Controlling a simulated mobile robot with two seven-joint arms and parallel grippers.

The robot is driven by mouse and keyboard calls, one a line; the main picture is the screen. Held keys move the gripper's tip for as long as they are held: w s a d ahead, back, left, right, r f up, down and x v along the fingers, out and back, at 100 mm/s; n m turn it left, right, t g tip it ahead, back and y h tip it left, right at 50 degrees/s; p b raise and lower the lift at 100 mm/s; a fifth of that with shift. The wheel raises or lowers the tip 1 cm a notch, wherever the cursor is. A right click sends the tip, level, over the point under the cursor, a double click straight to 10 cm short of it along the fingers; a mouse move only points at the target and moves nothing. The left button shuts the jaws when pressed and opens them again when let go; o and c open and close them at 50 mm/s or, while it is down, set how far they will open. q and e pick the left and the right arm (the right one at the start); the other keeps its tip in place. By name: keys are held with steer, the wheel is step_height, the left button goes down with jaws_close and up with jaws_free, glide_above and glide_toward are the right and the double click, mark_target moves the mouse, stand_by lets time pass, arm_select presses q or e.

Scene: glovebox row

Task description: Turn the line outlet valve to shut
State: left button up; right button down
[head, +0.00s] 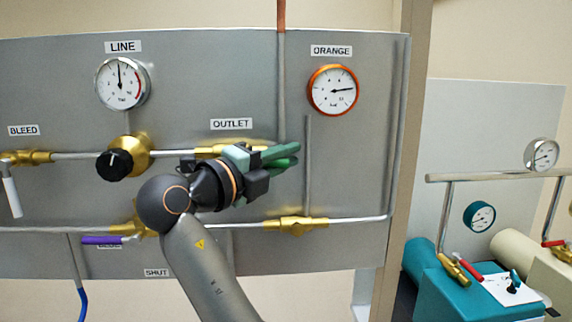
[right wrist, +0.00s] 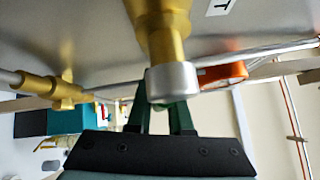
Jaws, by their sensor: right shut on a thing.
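The line outlet valve (head: 212,150) is a brass fitting on the pipe under the OUTLET label (head: 231,124); my right gripper covers much of it in the head view. My right gripper (head: 281,155), with green fingers, is at the valve's right side and shut on its handle. In the right wrist view, the brass valve (right wrist: 158,35) with a silver end (right wrist: 172,82) stands right in front of the green fingers (right wrist: 160,118). The handle is mostly hidden there, so its angle is hard to tell. My left gripper is not in view.
The LINE gauge (head: 122,83) and orange-rimmed ORANGE gauge (head: 332,90) are on the grey panel (head: 200,75). A black knob (head: 114,164), a purple-handled valve (head: 102,240) and a lower brass fitting (head: 296,225) are close to my right arm. Teal equipment (head: 440,285) stands right.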

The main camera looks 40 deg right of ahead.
steer(key=shift+w+a+f+m+y+b, duration=0.1)
steer(key=shift+a+f+m+y+b, duration=0.1)
steer(key=shift+f+m+y+b, duration=0.85)
steer(key=shift+w+a+f+m+y+b, duration=0.2)
steer(key=shift+f+m+y+b, duration=0.2)
steer(key=shift+f+b, duration=0.2)
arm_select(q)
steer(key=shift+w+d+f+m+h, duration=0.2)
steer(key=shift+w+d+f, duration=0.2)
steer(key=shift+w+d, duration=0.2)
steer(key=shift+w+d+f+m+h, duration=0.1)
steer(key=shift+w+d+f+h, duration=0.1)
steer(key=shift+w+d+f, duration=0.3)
arm_select(e)
steer(key=shift+a+f+m+y, duration=0.2)
steer(key=shift+f+m+y, duration=0.15)
steer(key=shift+f+y, duration=0.2)
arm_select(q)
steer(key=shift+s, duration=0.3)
arm_select(e)
steer(key=c, duration=0.8)
jaws_free()
steer(key=shift+c, duration=0.2)
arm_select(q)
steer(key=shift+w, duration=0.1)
